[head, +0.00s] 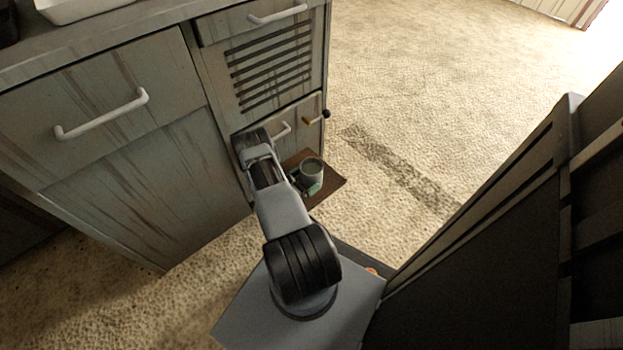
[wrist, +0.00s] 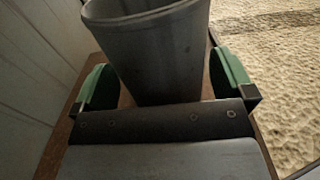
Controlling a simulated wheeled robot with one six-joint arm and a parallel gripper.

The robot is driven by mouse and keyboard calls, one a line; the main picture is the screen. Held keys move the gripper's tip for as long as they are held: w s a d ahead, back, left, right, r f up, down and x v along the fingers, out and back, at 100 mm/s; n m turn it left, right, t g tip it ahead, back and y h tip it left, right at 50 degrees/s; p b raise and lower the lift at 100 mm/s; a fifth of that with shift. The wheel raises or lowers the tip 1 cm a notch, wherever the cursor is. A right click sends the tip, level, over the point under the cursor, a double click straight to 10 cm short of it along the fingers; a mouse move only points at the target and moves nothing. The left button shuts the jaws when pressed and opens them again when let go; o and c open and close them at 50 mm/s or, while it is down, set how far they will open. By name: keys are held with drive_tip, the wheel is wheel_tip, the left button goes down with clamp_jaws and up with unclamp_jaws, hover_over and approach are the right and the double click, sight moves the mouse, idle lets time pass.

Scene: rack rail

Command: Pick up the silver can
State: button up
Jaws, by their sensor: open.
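The silver can (head: 312,166) stands upright on a small brown shelf (head: 328,188) beside the cabinet in the head view. My gripper (wrist: 163,85) is open, with one green finger pad on each side of the can. The can appears to be between the fingers, with a gap visible on the right; contact on the left cannot be told. In the head view my gripper (head: 308,184) is at the can, partly hidden by my arm.
A weathered grey cabinet (head: 130,160) with white handles stands to the left, close to my arm. A dark slatted unit (head: 490,220) stands at the right. Open carpet (head: 430,90) lies beyond the shelf. A white tray (head: 75,10) rests on the counter.

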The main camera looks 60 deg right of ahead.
drive_tip(key=shift+x, duration=1)
drive_tip(key=shift+c, duration=0.4)
drive_tip(key=c, duration=1.1)
